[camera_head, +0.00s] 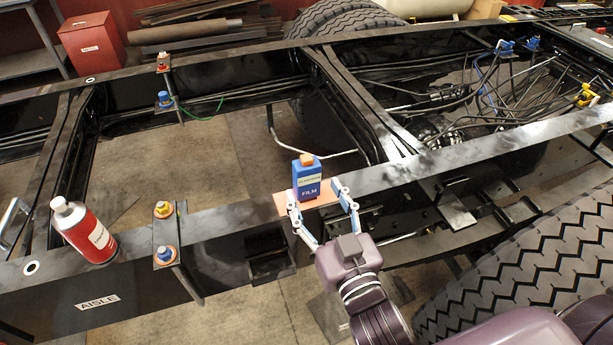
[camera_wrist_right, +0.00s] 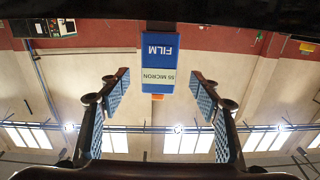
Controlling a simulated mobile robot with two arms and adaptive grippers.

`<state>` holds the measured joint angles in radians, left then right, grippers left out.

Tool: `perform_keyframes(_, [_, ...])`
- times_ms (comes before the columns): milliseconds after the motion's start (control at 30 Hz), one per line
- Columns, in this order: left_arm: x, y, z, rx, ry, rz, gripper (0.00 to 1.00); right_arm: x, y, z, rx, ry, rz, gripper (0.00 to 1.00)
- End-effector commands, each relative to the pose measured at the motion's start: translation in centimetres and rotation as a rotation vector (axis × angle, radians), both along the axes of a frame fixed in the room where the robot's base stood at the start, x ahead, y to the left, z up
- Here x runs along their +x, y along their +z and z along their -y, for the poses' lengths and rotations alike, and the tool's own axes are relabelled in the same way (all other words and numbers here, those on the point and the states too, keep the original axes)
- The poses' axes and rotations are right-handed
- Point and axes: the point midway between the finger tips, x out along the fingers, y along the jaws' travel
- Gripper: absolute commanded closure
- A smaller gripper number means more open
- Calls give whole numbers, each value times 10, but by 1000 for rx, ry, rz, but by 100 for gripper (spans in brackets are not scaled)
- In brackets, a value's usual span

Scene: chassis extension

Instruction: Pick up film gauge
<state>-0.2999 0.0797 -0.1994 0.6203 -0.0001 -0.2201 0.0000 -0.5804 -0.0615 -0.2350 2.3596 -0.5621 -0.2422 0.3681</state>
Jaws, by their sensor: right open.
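The film gauge (camera_head: 307,180) is a blue box with a pale label, the word FILM and an orange top. It stands upright on an orange patch (camera_head: 325,197) on the near black chassis rail. My right gripper (camera_head: 316,197) is open, with its fingers reaching toward the gauge from the near side. In the right wrist view the gauge (camera_wrist_right: 159,62) appears upside down, centred ahead of the two spread fingers (camera_wrist_right: 160,95). Whether the fingertips flank the gauge is hard to tell. My left gripper is not in view.
A red and white bottle (camera_head: 85,232) stands on the near rail at left. Bolts with blue and yellow heads (camera_head: 165,254) sit on a bracket between the bottle and the gauge. A large tire (camera_head: 535,260) fills the lower right. Hoses and cables (camera_head: 490,95) lie inside the frame.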

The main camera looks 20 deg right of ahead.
Motion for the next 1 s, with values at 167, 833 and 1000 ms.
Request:
perform_keyframes(167, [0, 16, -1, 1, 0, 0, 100, 25, 8, 1, -2, -1, 2, 42])
perform_keyframes(833, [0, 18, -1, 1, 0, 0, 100, 43, 3, 0, 0, -1, -1, 65])
perform_keyframes(1000, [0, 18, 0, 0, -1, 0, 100, 43, 3, 0, 1, -1, -1, 84])
